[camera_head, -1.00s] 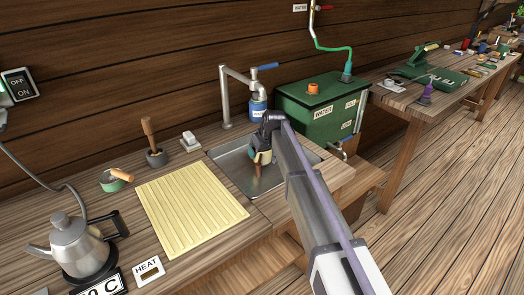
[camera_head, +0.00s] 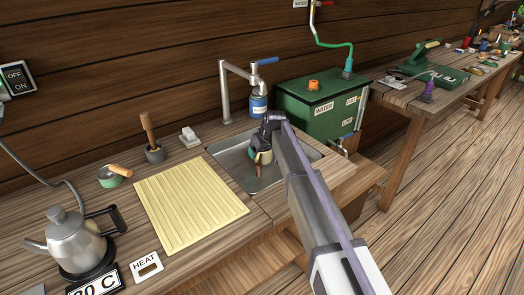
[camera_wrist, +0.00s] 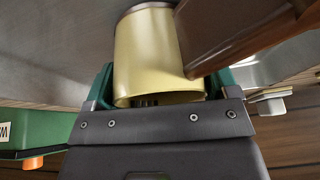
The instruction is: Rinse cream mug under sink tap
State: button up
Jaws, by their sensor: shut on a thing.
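The cream mug (camera_head: 264,157) is held over the sink basin (camera_head: 226,160). In the wrist view the mug (camera_wrist: 148,50) fills the space between the green fingers of my gripper (camera_wrist: 160,84), which is shut on it. My gripper (camera_head: 263,146) also shows in the head view, partly covering the mug. A glossy brown streak (camera_wrist: 225,40) runs from beside the mug's rim. I cannot tell if it is liquid or solid. The sink tap (camera_head: 226,95) stands behind the basin, with a blue lever and a blue labelled cylinder under its spout. The mug is apart from the spout.
A ribbed yellow board (camera_head: 188,205) lies left of the sink. A kettle (camera_head: 75,243), a small green pot (camera_head: 110,178), a wooden-handled tool (camera_head: 150,140) and a white block (camera_head: 189,138) stand on the counter. A green water tank (camera_head: 318,105) is right of the tap.

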jog(key=shift+f, duration=0.15)
jog(key=o, duration=0.9)
jog(key=shift+o, duration=0.2)
jog(key=p+v, duration=1)
jog(key=v, duration=0.1)
jog(key=s+d+m+g+h, duration=0.1)
jog(key=s+d+m, duration=0.1)
jog(key=s+d, duration=0.5)
jog(key=s+d+f+m+g+h, duration=0.1)
jog(key=s+d, duration=0.6)
jog(key=s, duration=0.8)
jog(key=s+d+m+g+h, duration=0.1)
jog(key=s+d+m, duration=0.3)
jog(key=s+d, duration=0.3)
jog(key=s, duration=0.4)
jog(key=shift+s+f, duration=0.25)
jog(key=shift+s, duration=0.1)
